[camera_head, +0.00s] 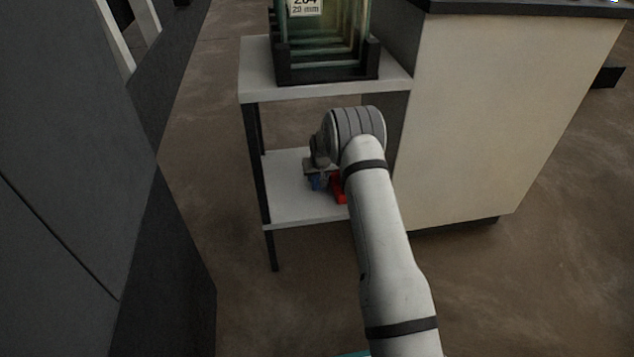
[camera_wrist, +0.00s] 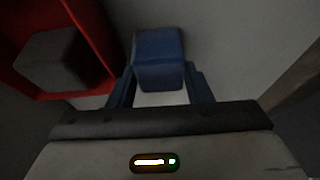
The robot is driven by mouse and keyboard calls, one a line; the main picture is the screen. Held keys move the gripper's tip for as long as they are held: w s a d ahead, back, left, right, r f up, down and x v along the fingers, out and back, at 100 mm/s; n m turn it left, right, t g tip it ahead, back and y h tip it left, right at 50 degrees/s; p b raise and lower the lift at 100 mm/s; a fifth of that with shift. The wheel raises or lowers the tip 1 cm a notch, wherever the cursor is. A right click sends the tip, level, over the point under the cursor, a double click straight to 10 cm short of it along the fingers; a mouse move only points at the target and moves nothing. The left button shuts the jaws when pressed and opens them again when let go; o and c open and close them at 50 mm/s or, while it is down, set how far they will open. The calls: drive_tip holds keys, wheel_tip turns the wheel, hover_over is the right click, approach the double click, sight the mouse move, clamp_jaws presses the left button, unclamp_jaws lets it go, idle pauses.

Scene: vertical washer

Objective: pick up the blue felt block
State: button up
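The blue felt block (camera_wrist: 158,50) shows in the wrist view at the top centre, between the two dark blue fingertips of my gripper (camera_wrist: 160,80). The fingers lie close along its left and right sides. I cannot tell whether they press on it or stand just apart from it. In the head view my gripper (camera_head: 317,182) is low over the lower shelf, partly hidden by my own wrist, and the block cannot be told apart from the blue fingers there.
A red tray (camera_wrist: 88,92) with a grey block (camera_wrist: 57,60) in it is left of the blue block. It also shows in the head view (camera_head: 338,190). The lower shelf (camera_head: 290,205) is under an upper shelf (camera_head: 262,88) holding a glass rack (camera_head: 325,75). A pale cabinet (camera_head: 500,110) stands right.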

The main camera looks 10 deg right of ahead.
drive_tip(key=c, duration=0.4)
drive_tip(key=shift+o, duration=0.2)
drive_tip(key=shift+r, duration=0.15)
